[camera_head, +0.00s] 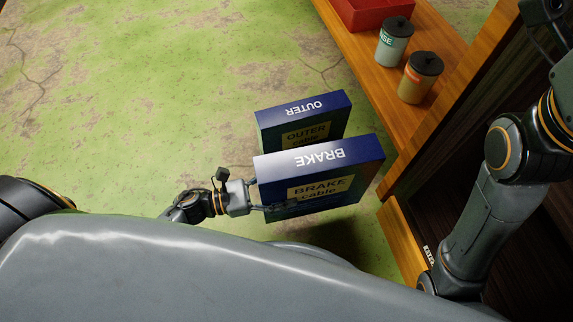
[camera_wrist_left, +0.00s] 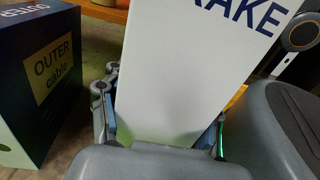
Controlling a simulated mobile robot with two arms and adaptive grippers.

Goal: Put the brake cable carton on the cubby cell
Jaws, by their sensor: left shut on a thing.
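The brake cable carton (camera_head: 318,160) is a blue-topped box with "BRAKE" on it, near the middle of the head view. My left gripper (camera_head: 266,198) is shut on its left end and holds it upright. In the left wrist view the carton's pale face (camera_wrist_left: 205,75) stands between the fingers, which lie along both sides. A wooden cubby unit (camera_head: 400,240) with a dark interior is at the right, apart from the carton. Its cells are partly hidden by my right arm. My right gripper is out of view.
An outer cable carton (camera_head: 300,112) stands just behind the brake carton, and also shows in the left wrist view (camera_wrist_left: 40,75). A grey jar (camera_head: 393,45), an orange jar (camera_head: 419,82) and a red bin (camera_head: 372,10) sit on the wooden top. Green floor at left is clear.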

